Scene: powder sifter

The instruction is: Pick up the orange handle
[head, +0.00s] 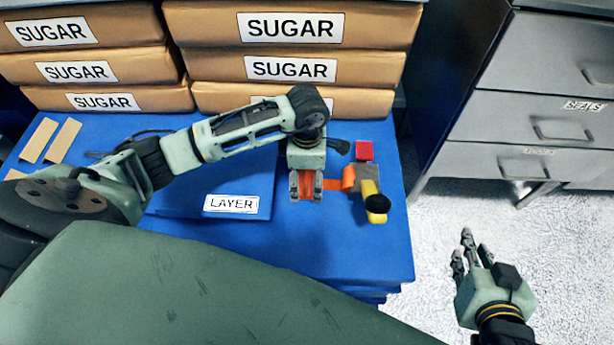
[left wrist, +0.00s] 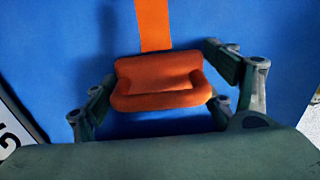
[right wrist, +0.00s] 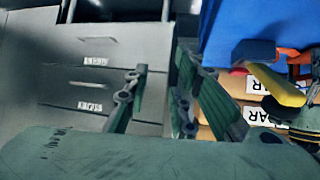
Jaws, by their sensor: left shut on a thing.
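The orange handle (left wrist: 160,82) lies between the two fingers of my left gripper (left wrist: 160,95) in the left wrist view, and the gripper is shut on it. In the head view my left gripper (head: 306,186) covers part of the handle over the blue surface (head: 345,250). An orange strap (head: 336,184) runs from the handle to the right, toward a grey block with a yellow part (head: 370,190). My right gripper (head: 467,252) is open and empty, off to the right above the pale floor. Its spread fingers also show in the right wrist view (right wrist: 158,95).
Stacked sugar bags (head: 290,62) stand at the back of the blue surface. A red block (head: 364,151) lies near the yellow part. A "LAYER" label (head: 231,203) is on a blue box at the left. A grey drawer cabinet (head: 535,95) stands at the right.

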